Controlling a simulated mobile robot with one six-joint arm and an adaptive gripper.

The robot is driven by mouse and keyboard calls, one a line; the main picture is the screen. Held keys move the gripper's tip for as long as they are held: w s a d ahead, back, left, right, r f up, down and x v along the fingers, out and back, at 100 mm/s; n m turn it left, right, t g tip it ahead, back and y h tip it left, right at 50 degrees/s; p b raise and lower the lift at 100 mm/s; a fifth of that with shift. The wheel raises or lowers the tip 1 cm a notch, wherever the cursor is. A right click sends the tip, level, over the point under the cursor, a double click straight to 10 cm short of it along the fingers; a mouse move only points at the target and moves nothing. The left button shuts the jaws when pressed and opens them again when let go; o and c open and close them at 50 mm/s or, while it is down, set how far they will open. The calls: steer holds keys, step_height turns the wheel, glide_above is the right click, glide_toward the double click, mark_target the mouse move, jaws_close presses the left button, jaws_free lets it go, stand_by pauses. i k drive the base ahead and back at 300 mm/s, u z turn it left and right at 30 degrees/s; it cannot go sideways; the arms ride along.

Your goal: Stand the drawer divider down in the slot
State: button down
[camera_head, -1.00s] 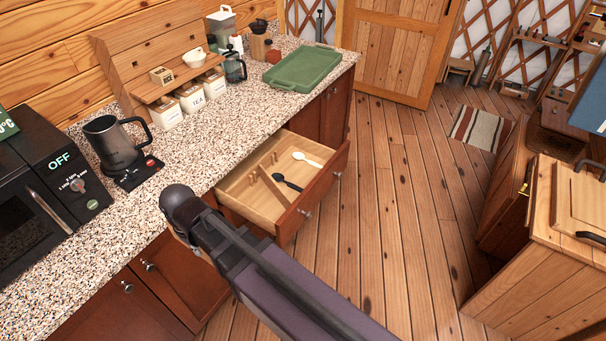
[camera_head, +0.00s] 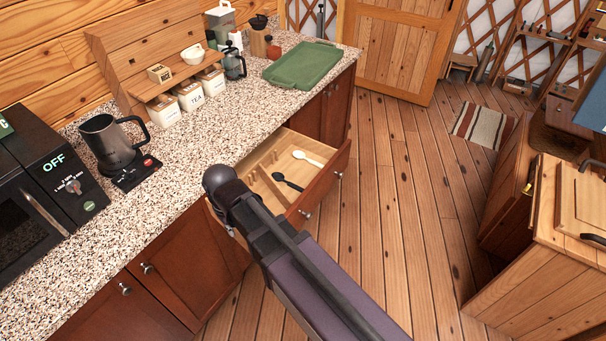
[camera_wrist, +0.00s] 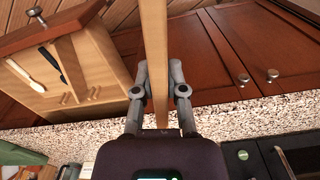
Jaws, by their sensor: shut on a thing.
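My gripper (camera_wrist: 159,80) is shut on the drawer divider (camera_wrist: 154,30), a thin pale wooden board. In the wrist view the divider runs from the top edge down between my fingers. In the head view my arm hides the gripper and most or all of the divider. The open drawer (camera_head: 322,189) has a pale wooden inside with short raised ribs (camera_head: 269,162) that appear to form the slot. In the wrist view the drawer (camera_wrist: 105,65) is left of the divider, with a visible gap between them.
A black spoon (camera_head: 287,181) and a white spoon (camera_head: 308,158) lie in the drawer. A dark kettle (camera_head: 108,145), a microwave (camera_head: 35,200) and a green tray (camera_head: 302,66) stand on the speckled counter (camera_head: 205,140). Wooden floor (camera_head: 400,220) is clear right of the drawer.

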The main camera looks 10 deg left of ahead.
mark_target(275, 153)
steer(key=u, duration=0.05)
steer(key=i, duration=1)
steer(key=z, duration=0.05)
